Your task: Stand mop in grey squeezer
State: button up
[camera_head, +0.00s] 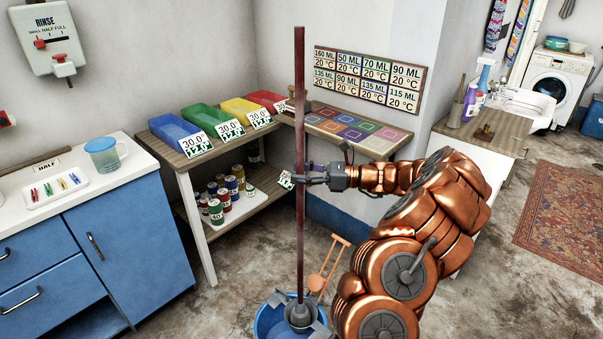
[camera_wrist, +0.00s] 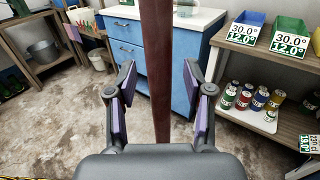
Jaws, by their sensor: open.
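The mop is a long dark red-brown handle (camera_head: 300,100) standing near upright in the head view. Its lower end meets a grey cone-like part (camera_head: 300,314) at the blue bucket (camera_head: 262,322); I cannot tell how much of that is mop head and how much is squeezer. Grey squeezer pieces (camera_head: 321,329) show at the bucket's rim. My gripper (camera_head: 304,178) is at the handle's mid-height. In the wrist view my open gripper (camera_wrist: 159,75) has its purple-padded fingers on either side of the handle (camera_wrist: 158,40), with a gap visible on both sides.
An orange stand-like object (camera_head: 326,268) is beside the bucket. A shelf table (camera_head: 170,157) with coloured trays and several cans stands behind. A blue cabinet (camera_head: 125,240) is at left, a washing machine (camera_head: 549,85) at far right. Concrete floor at right is clear around a rug (camera_head: 575,215).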

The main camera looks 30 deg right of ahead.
jog(key=v, duration=1.2)
